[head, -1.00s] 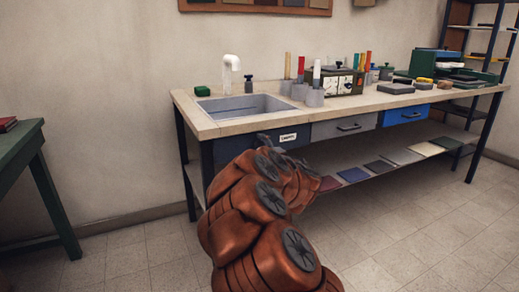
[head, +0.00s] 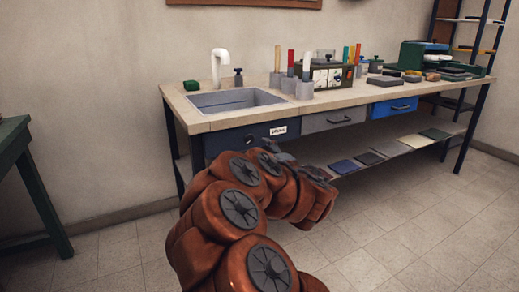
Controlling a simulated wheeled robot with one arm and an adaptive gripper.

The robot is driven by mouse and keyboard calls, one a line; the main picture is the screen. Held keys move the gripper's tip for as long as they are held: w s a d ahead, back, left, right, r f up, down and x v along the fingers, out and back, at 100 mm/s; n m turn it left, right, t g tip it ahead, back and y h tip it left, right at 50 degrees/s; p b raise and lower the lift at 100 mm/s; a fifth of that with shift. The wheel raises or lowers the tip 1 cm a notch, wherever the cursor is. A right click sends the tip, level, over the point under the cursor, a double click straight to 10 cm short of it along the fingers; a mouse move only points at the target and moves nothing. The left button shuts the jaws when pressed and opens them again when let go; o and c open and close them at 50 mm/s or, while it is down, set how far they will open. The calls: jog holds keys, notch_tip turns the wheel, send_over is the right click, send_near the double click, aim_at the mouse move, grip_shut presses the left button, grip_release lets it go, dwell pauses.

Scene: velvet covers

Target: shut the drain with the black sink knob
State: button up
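The sink (head: 236,101) is a grey basin set into the left end of the pale worktop, with a white curved tap (head: 219,62) behind it. A small dark round knob (head: 249,141) shows faintly on the dark blue front panel below the sink, left of a white label (head: 278,130). I cannot make out its setting, and the drain inside the basin is hidden. My gripper (head: 284,153) shows only as a small dark grey part beyond my copper-brown arm, in front of the panel's lower right. Its fingers cannot be made out, and no contact with the knob is visible.
Drawers, one grey (head: 333,119) and one blue (head: 394,106), lie right of the panel. A green table (head: 14,135) stands at left. Floor between is clear.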

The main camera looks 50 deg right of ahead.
jog(key=shift+v, duration=1)
